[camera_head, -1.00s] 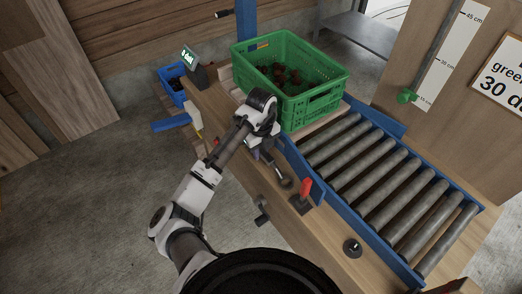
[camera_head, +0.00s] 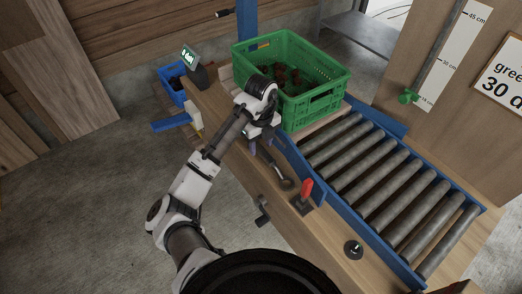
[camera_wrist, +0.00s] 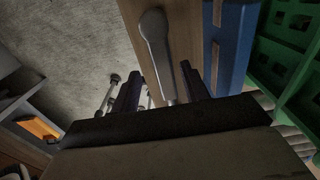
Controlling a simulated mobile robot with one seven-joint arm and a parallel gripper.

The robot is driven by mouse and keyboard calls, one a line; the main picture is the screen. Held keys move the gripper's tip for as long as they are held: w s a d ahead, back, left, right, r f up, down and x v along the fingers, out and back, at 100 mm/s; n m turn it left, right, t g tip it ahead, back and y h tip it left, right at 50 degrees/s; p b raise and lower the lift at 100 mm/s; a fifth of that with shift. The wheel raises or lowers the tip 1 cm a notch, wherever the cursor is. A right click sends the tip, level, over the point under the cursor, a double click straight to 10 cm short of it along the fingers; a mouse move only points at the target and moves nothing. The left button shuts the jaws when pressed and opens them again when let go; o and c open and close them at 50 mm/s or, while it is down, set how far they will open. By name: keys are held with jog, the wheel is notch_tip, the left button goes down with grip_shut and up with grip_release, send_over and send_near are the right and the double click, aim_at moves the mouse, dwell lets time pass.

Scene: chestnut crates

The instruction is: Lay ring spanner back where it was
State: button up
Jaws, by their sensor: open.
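The grey ring spanner (camera_head: 284,181) lies on the wooden bench top, its rounded end toward the front of the bench in the head view. In the wrist view the spanner (camera_wrist: 155,35) runs from its rounded end down between my fingers. My gripper (camera_head: 261,148) is above the bench at the spanner's other end. It is open, with a dark finger on each side of the spanner in the wrist view (camera_wrist: 160,72) and gaps beside it. The far end of the spanner is hidden by my gripper.
A green crate (camera_head: 318,113) with chestnuts stands just behind my gripper. A red-handled clamp (camera_head: 305,190) is close to the spanner's right. A blue-edged roller conveyor (camera_head: 385,185) lies further right. A display (camera_head: 191,55) and a blue bin (camera_head: 173,86) are at the left.

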notch_tip(320, 180, up, 8)
jog(key=shift+d, duration=0.15)
